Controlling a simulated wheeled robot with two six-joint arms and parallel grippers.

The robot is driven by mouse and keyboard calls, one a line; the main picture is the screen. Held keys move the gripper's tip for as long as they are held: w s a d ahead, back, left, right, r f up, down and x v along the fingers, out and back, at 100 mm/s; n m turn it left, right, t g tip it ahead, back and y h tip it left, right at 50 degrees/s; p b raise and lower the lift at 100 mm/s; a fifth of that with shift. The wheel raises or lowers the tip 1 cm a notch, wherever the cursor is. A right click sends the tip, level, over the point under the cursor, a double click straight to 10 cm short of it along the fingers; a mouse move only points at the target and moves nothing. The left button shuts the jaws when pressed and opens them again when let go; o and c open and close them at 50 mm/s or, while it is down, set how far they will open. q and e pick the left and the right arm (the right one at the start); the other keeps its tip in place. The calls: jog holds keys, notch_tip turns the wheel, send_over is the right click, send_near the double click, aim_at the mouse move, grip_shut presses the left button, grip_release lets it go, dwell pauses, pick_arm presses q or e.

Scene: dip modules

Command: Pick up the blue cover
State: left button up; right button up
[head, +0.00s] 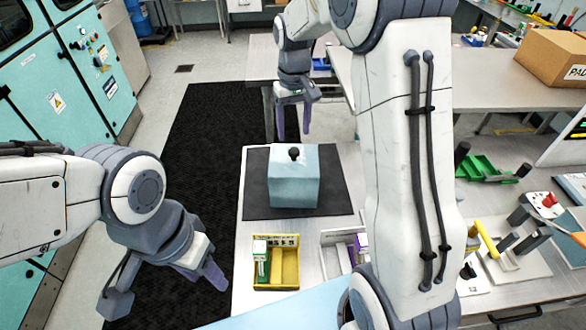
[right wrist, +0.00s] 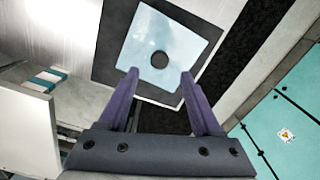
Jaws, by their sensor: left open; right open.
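The blue cover (head: 293,180) is a pale blue box with a black knob (head: 294,153) on top. It stands on a dark mat (head: 333,199) on the metal table. My right gripper (head: 294,120) is open and empty, behind and above the cover in the head view, apart from it. In the right wrist view the cover (right wrist: 185,42) shows from above, beyond the open fingers (right wrist: 160,77), with the knob (right wrist: 160,59) as a dark disc. My left gripper (head: 165,289) is open and empty at the lower left, off the table's left side. Anything under the cover is hidden.
A yellow tray (head: 286,284) with a green module stands in front of the mat. A pale tray (head: 333,235) with a purple item is beside it, partly behind my right arm. Green bins (head: 480,168) and tools lie at the right. Teal cabinets (head: 90,65) line the left.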

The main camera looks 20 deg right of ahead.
aim_at(294, 150)
jog(key=shift+f, duration=0.95)
jog(key=shift+f+p, duration=0.65)
notch_tip(294, 150, down, 4)
jog(key=shift+r+p, duration=0.2)
jog(key=shift+p, duration=0.5)
jog(key=shift+f, duration=0.35)
grip_shut()
jog(key=shift+r, duration=0.1)
